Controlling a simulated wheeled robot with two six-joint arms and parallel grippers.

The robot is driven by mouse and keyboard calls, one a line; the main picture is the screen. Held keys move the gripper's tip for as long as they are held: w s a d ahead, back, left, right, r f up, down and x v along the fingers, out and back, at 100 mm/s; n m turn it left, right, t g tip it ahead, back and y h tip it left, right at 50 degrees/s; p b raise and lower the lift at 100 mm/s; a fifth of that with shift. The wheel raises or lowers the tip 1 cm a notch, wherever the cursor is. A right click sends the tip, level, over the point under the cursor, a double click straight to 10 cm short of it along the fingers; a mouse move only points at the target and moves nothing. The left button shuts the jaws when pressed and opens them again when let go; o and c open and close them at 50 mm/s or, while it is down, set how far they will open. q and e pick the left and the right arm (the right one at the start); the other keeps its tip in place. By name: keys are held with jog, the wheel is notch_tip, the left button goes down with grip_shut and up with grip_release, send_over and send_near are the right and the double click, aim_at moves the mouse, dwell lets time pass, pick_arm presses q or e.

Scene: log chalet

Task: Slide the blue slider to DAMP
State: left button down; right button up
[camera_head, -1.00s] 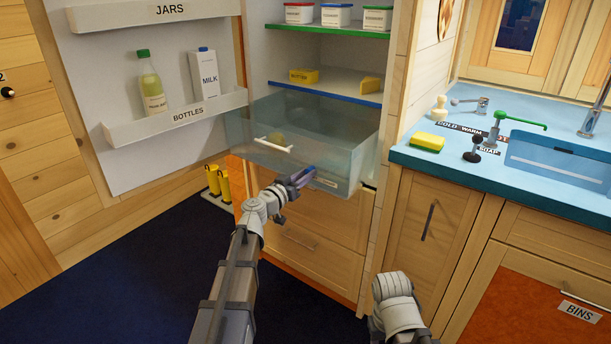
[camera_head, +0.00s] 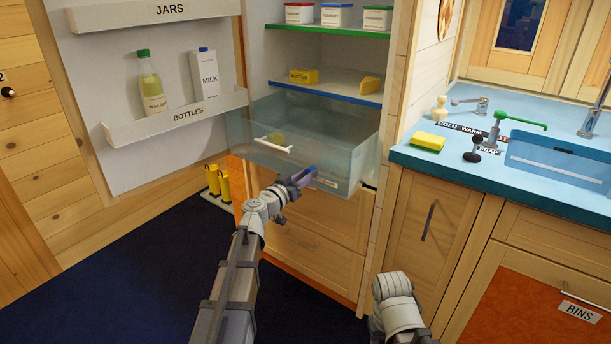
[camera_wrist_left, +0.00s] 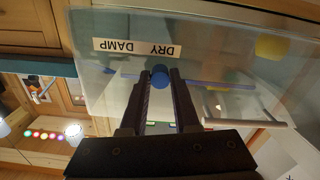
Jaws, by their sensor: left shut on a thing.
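The blue slider (camera_wrist_left: 160,76) is a round blue knob on a thin blue track across the front of a clear drawer (camera_head: 350,170). A white label (camera_wrist_left: 150,49) with DRY and DAMP runs along the track, upside down in the left wrist view. There DAMP is on the left and DRY on the right, and the knob is near the DRY end. My left gripper (camera_wrist_left: 160,80) is shut on the knob, one finger on each side. It also shows at the drawer front in the head view (camera_head: 304,176). My right gripper is out of view.
The drawer is pulled out of the open fridge, with a white handle (camera_head: 273,145) left of my gripper. The fridge door (camera_head: 90,60) stands open at the left with bottle shelves. A blue counter (camera_head: 500,170) with a sink is at the right.

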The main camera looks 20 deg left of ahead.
aim_at(334, 177)
pick_arm(q)
jog(key=d, duration=0.2)
jog(key=s+d, duration=0.1)
jog(key=d, duration=0.1)
jog(key=s+d, duration=0.1)
jog(key=d, duration=0.1)
jog(key=shift+s+d, duration=0.25)
jog(key=shift+d, duration=0.1)
jog(key=c, duration=0.7)
grip_release()
jog(key=shift+d, duration=0.1)
jog(key=shift+o, duration=0.2)
jog(key=v, duration=0.7)
jog(key=shift+s+a, duration=0.2)
jog(key=shift+s, duration=0.15)
